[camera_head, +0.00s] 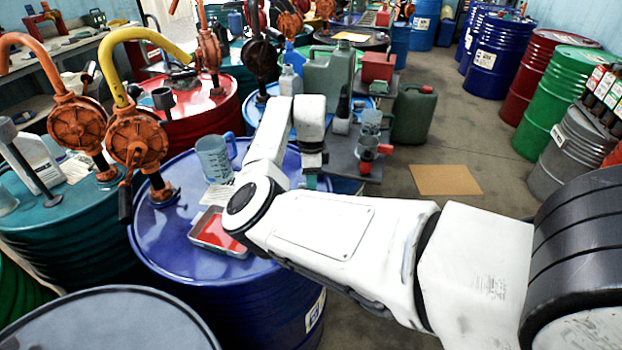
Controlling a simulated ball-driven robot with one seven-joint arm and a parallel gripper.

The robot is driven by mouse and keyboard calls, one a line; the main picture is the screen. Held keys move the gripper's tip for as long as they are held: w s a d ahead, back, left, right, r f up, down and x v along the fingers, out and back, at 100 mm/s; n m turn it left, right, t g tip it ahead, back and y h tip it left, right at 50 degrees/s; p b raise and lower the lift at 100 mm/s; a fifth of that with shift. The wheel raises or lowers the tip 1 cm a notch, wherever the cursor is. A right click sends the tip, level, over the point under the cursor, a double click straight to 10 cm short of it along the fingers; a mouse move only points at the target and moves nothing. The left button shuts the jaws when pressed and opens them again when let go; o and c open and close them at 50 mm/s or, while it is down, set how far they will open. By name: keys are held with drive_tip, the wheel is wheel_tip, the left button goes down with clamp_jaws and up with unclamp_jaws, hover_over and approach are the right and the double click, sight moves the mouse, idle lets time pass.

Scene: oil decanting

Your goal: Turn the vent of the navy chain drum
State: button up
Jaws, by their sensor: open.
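A dark blue drum (165,240) stands at the centre-left, below and to the left of my arm. Its label (315,310) is partly seen and I cannot read it as chain oil. An orange hand pump with a yellow spout (136,135) rises from the left of its lid. I cannot make out a vent on the lid; my arm covers much of its right side. My gripper (312,176) points down over the far right edge of this drum. It is open, and its fingertips are small and partly lost against the things behind.
A clear measuring jug (215,157) and a red-lined tray (218,233) sit on the blue lid. Teal (60,215) and red (190,105) drums crowd the left and back. Green cans (412,115) stand behind my gripper. Floor with a cardboard sheet (445,180) is open at the right.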

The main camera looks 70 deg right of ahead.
drive_tip(key=shift+f, duration=0.35)
drive_tip(key=shift+c, duration=0.3)
clamp_jaws()
